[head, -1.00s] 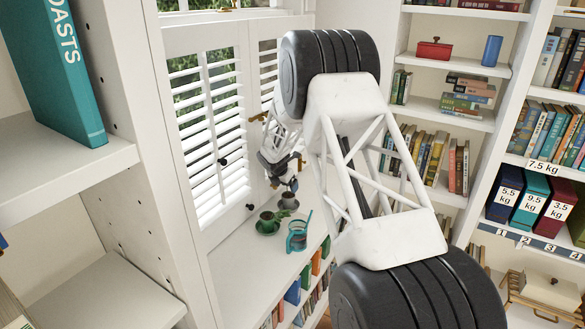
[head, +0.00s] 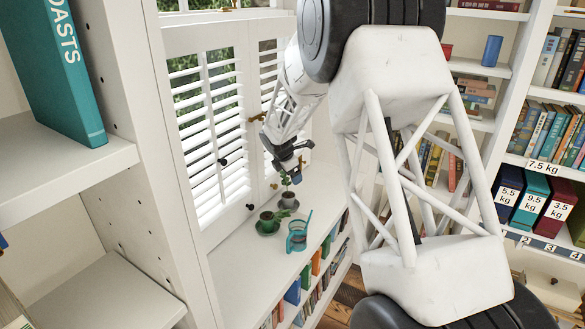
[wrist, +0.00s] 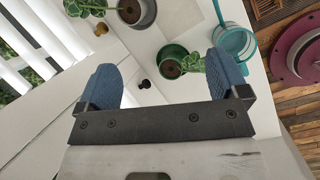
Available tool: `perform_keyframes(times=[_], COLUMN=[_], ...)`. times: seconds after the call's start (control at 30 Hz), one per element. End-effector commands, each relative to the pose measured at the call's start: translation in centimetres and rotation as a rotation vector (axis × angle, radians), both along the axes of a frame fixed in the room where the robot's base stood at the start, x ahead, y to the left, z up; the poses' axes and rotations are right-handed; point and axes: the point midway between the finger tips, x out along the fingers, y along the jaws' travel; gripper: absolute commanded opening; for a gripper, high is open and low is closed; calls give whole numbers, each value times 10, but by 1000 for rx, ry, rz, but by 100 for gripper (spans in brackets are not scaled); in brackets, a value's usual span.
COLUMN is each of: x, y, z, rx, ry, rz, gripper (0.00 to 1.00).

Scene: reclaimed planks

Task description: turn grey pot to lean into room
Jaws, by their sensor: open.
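The grey pot (head: 287,199) stands on the sill shelf by the shutters, with a small green plant in it. In the wrist view its pale grey rim (wrist: 148,14) is cut by the top edge, and its leaves (wrist: 85,7) lean left, to the shutter side. The green pot (head: 266,223) stands on a green saucer in front of it; in the wrist view (wrist: 172,52) its leaves point right, away from the shutters.
A teal watering can (head: 297,238) stands near the shelf's room-side edge, close to the green pot. White shutters (head: 208,130) border the shelf on the left. Books (head: 293,292) fill the case below.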

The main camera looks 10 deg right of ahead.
Motion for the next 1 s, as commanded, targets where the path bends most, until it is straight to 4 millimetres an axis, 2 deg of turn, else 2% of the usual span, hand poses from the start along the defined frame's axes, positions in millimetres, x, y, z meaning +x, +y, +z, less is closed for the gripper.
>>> perform_keyframes(times=[0.3, 0.5, 1.0], x=[-32, -46, -52], y=[0, 1, 1], z=[31, 43, 48], rx=[42, 61, 70], ry=[-28, -38, -45], rz=[-114, -166, -189], gripper=[93, 93, 93])
